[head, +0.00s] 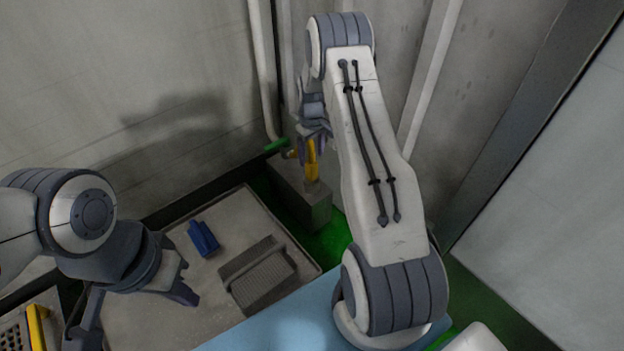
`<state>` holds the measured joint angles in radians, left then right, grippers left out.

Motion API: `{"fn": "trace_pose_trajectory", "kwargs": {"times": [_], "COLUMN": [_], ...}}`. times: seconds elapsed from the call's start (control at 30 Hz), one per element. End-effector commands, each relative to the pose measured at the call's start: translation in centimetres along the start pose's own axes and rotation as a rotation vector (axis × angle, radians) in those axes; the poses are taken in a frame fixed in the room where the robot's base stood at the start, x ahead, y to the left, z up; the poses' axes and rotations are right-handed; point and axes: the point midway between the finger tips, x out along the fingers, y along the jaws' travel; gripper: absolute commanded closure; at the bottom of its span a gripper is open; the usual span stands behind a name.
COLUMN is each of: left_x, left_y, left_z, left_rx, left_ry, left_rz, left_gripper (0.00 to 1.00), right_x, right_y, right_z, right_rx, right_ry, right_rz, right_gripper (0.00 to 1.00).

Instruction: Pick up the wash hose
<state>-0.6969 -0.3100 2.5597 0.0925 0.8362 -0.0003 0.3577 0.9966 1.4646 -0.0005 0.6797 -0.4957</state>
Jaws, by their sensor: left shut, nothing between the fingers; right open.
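The wash hose appears to be the yellow piece (312,162) standing upright above a grey block at the back wall, near a green fitting (276,146) at the foot of a wall pipe. My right gripper (315,134) is open, directly at the top of the yellow piece. Its fingers partly cover the yellow piece, and I cannot tell whether they touch it. My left gripper (138,308) is low at the left over the tray, away from the hose, shut and empty.
A shallow grey tray (160,325) holds a blue brush-like block (203,239) and a dark grey ribbed piece (258,276). The grey block (300,200) stands behind it on green floor. A yellow-edged grate (38,325) is at lower left. Walls close off the back and right.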

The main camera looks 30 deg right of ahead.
Motion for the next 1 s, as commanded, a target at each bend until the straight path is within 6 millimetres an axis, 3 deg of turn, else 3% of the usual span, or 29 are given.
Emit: {"fn": "trace_pose_trajectory", "kwargs": {"times": [0.03,0.27,0.6,0.87,1.0], "left_x": [0.9,1.7,5.0,4.9,4.9], "left_y": [-0.1,-0.1,-0.4,-0.3,-0.3], "left_z": [0.1,0.1,0.3,0.3,0.3], "left_rx": [0.0,0.0,0.0,0.0,0.0], "left_ry": [0.0,0.0,0.0,0.0,0.0], "left_rz": [0.0,0.0,0.0,0.0,0.0], "left_gripper": [1.0,1.0,1.0,1.0,1.0], "right_x": [1.4,3.0,7.4,7.4,7.4], "right_y": [-0.1,0.0,0.1,0.1,0.1], "right_z": [0.0,-0.1,-0.1,-0.1,-0.1], "right_rx": [0.0,-0.001,-0.001,-0.001,-0.001], "right_ry": [-0.002,0.0,-0.001,0.0,0.0], "right_rz": [-0.001,0.0,-0.001,0.0,0.0], "right_gripper": [0.25,0.25,0.25,0.25,0.79]}}
